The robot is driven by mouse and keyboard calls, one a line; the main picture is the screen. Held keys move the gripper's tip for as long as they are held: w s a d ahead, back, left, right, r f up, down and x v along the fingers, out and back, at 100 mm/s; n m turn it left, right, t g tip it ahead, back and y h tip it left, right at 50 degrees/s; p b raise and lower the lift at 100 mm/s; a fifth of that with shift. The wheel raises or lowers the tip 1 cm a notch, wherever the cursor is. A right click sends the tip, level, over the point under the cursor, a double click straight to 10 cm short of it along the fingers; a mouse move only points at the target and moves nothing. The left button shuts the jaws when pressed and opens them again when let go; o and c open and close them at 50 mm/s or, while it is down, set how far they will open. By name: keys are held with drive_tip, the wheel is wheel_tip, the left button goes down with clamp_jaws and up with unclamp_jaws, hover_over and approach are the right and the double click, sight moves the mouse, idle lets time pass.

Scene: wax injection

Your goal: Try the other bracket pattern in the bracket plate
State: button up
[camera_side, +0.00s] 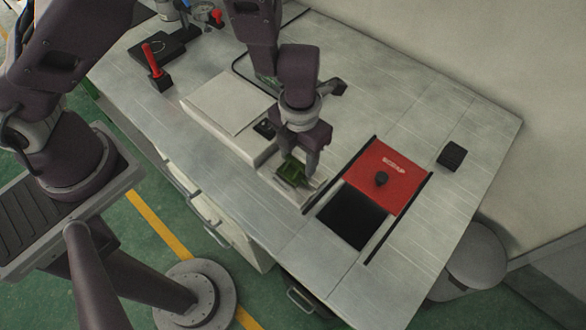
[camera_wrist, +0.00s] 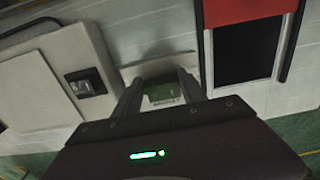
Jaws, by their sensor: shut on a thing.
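My gripper (camera_side: 300,167) is shut on a green bracket pattern (camera_side: 291,171) at the front end of the white machine. A pale plate (camera_side: 300,192) lies just under and beside the pattern in the side view. I cannot tell whether the pattern touches it. My fingers hide part of the pattern. A dark green block (camera_side: 451,156) stands alone at the right of the table; I cannot tell what it is.
The white machine (camera_side: 228,108) is behind my gripper. A red-handled tool (camera_side: 152,62) stands at the back left. The table's right side is mostly clear.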

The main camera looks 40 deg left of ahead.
drive_tip(key=shift+f, duration=0.45)
idle(0.4)
drive_tip(key=shift+s+a+f, duration=0.1)
drive_tip(key=shift+s+f, duration=0.05)
drive_tip(key=shift+s, duration=0.05)
idle(3.1)
drive_tip(key=shift+w+r, duration=0.2)
drive_tip(key=shift+r, duration=2.45)
drive_tip(key=shift+s+r, duration=0.15)
drive_tip(key=shift+r, duration=0.4)
